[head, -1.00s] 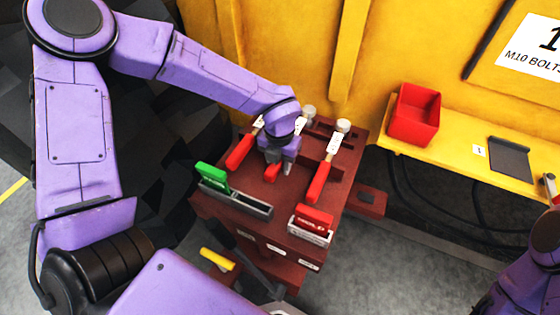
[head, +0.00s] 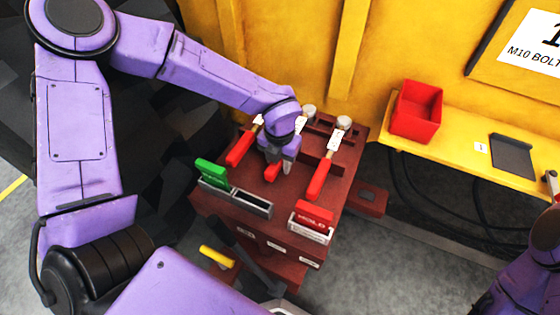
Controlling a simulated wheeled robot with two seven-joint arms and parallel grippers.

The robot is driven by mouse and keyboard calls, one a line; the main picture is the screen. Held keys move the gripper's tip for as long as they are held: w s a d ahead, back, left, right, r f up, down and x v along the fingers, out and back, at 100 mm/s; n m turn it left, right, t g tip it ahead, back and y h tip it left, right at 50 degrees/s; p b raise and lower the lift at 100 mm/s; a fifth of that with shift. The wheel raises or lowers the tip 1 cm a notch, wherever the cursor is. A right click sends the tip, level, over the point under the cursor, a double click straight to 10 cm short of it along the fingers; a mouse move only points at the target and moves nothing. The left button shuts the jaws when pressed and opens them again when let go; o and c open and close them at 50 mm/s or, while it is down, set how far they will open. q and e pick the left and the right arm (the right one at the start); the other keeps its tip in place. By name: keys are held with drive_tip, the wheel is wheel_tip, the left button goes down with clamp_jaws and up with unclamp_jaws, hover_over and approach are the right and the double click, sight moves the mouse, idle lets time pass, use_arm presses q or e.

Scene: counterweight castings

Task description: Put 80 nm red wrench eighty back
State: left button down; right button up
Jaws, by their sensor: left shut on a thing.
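Several red-handled wrenches lie on the dark red bench. My left gripper (head: 279,165) is shut on the middle red wrench (head: 272,173), whose handle end shows just below the fingers. A second red wrench (head: 240,150) lies to its left and a third red wrench (head: 320,180) to its right. The hand and wrist hide most of the held wrench, and I cannot read its marking or tell whether it touches the bench. My right gripper is out of view.
On the bench (head: 285,195) stand a grey tray (head: 240,200) with a green card and a box with a red HOLD card (head: 314,215). A red bin (head: 416,111) and a dark plate (head: 512,155) sit on the yellow shelf (head: 455,150) at right.

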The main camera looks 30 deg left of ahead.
use_arm(q)
drive_tip(key=c, duration=0.7)
unclamp_jaws()
drive_tip(key=shift+f, duration=0.1)
wheel_tip(320, 180, up, 11)
drive_tip(key=shift+s+f+p, duration=0.1)
drive_tip(key=shift+f+p, duration=0.1)
drive_tip(key=shift+p, duration=0.1)
wheel_tip(320, 180, up, 7)
drive_tip(key=p, duration=0.6)
drive_tip(key=shift+p, duration=0.4)
